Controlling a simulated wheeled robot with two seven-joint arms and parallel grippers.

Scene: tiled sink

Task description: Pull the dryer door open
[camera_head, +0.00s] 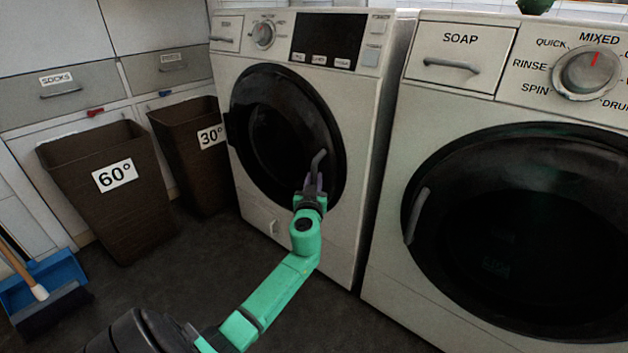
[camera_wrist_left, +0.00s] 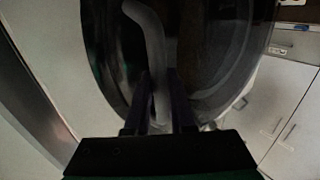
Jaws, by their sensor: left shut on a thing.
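The dryer appears to be the white machine (camera_head: 297,85) in the middle of the head view, with a dark display. Its round black door (camera_head: 275,125) looks close against the front; I cannot tell if there is a slight gap. The grey door handle (camera_head: 319,160) is on the door's right side. My left gripper (camera_head: 313,185) is shut on the lower part of this handle. In the left wrist view the handle (camera_wrist_left: 152,45) runs down between the two dark fingers (camera_wrist_left: 160,105), with the dark door behind. My right gripper is not in view.
A second machine (camera_head: 385,200) with a soap drawer and round black door stands close at the right. Brown baskets marked 60° (camera_head: 110,215) and 30° (camera_head: 180,150) stand at the left. A blue dustpan (camera_head: 62,268) lies front left. Dark floor (camera_head: 190,260) before the dryer is clear.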

